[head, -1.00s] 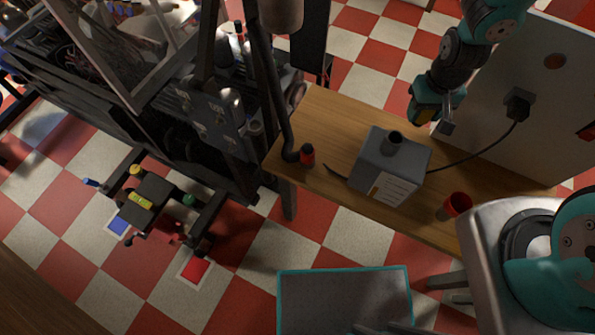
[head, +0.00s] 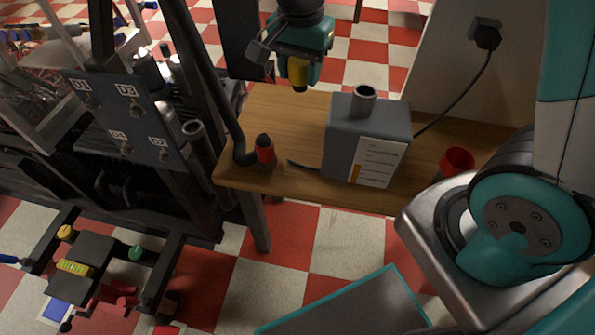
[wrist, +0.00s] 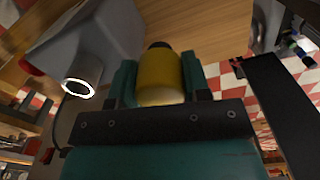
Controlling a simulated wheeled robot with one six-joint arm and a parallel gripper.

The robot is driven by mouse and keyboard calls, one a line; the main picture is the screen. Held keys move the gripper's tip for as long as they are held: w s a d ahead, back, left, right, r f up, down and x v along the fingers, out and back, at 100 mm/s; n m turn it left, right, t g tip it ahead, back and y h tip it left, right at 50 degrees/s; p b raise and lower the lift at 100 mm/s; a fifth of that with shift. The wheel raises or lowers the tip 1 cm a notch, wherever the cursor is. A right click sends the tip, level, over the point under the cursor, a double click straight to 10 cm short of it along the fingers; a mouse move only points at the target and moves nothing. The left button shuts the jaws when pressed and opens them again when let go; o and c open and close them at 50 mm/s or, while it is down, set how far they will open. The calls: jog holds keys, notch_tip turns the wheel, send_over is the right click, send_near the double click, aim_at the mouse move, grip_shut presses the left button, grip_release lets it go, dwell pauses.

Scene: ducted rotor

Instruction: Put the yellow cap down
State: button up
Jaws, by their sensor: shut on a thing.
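My gripper (head: 301,80) is shut on the yellow cap (head: 299,75) and holds it above the back part of the wooden table (head: 285,125). In the wrist view the yellow cap (wrist: 158,77) sits between the two teal fingers, with a dark end pointing away from the gripper. The cap is apart from the tabletop in the head view. Its far side is hidden by the fingers.
A grey box (head: 365,140) with a round spout stands on the table, right of my gripper. A red and black plug (head: 264,150) on a dark hose is at the front left. A red cup (head: 456,163) is at the right. Bare wood lies left of the box.

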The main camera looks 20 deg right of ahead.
jog(key=shift+s+a+f, duration=0.1)
jog(key=shift+a+f, duration=0.05)
jog(key=shift+s+f+m+b, duration=0.1)
jog(key=shift+f+m+b, duration=0.2)
jog(key=shift+f, duration=0.1)
notch_tip(320, 180, down, 19)
jog(key=b, duration=0.3)
jog(key=shift+r+b, duration=0.15)
jog(key=shift+b, duration=0.15)
jog(key=o, duration=1.1)
jog(key=shift+o, duration=0.2)
notch_tip(320, 180, up, 12)
jog(key=f+p, duration=0.1)
jog(key=p, duration=0.2)
jog(key=s+a+r+n+y, duration=0.2)
jog(key=s+r+n, duration=0.6)
jog(key=s, duration=0.1)
jog(key=s+a+r+n+y, duration=0.2)
jog(key=s+r+n, duration=0.5)
jog(key=s+n, duration=0.2)
jog(key=shift+s+a+r, duration=0.25)
jog(key=shift+a+r, duration=0.1)
jog(key=shift+a, duration=0.05)
